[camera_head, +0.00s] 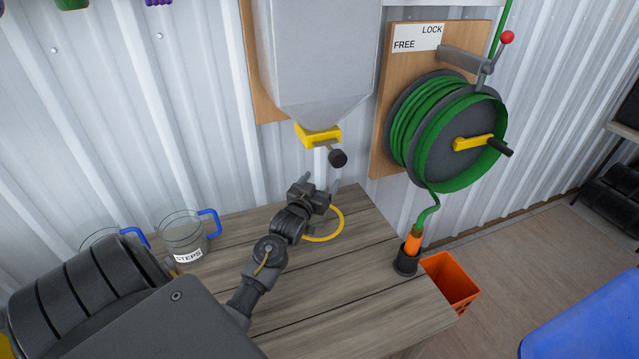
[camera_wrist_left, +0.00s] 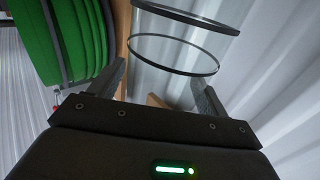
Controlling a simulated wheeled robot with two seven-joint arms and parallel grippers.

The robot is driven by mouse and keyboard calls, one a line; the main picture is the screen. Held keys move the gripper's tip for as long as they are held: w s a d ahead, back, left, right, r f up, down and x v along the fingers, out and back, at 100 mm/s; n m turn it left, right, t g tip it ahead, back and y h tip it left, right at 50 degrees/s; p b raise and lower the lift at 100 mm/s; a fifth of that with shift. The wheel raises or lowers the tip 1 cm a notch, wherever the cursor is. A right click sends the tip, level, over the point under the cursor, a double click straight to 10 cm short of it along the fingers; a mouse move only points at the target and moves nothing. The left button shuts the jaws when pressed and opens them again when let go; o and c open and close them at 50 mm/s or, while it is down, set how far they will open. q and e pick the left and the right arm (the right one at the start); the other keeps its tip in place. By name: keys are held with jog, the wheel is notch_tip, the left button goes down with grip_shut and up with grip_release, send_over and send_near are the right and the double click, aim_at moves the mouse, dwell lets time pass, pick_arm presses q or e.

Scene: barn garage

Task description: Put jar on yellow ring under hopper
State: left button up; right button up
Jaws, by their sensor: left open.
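The yellow ring (camera_head: 341,222) lies on the wooden bench, partly hidden by my left gripper. My left gripper (camera_head: 320,183) is open above the ring's far left side, below the hopper (camera_head: 318,60) with its yellow outlet (camera_head: 317,134). In the left wrist view, two thin dark hoops (camera_wrist_left: 218,66) show beyond and between the spread fingers (camera_wrist_left: 160,78). They look like the rims of a clear jar, whose walls I can hardly see. I cannot make this jar out in the head view. My right gripper is not in view.
Clear jugs with blue handles, one labelled STEPS (camera_head: 183,234), stand at the bench's left. A green hose reel (camera_head: 440,130) hangs on the wall; its orange nozzle (camera_head: 412,243) sits in a black holder (camera_head: 405,262). An orange bin (camera_head: 452,281) is beyond the right edge. The bench front is clear.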

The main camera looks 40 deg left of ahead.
pick_arm(q)
jog(key=shift+r, duration=0.25)
jog(key=shift+s+d+p, duration=0.1)
jog(key=shift+s+p, duration=0.25)
jog(key=shift+p, duration=0.1)
jog(key=p+v, duration=0.5)
jog(key=v, duration=0.6)
jog(key=shift+s, duration=0.15)
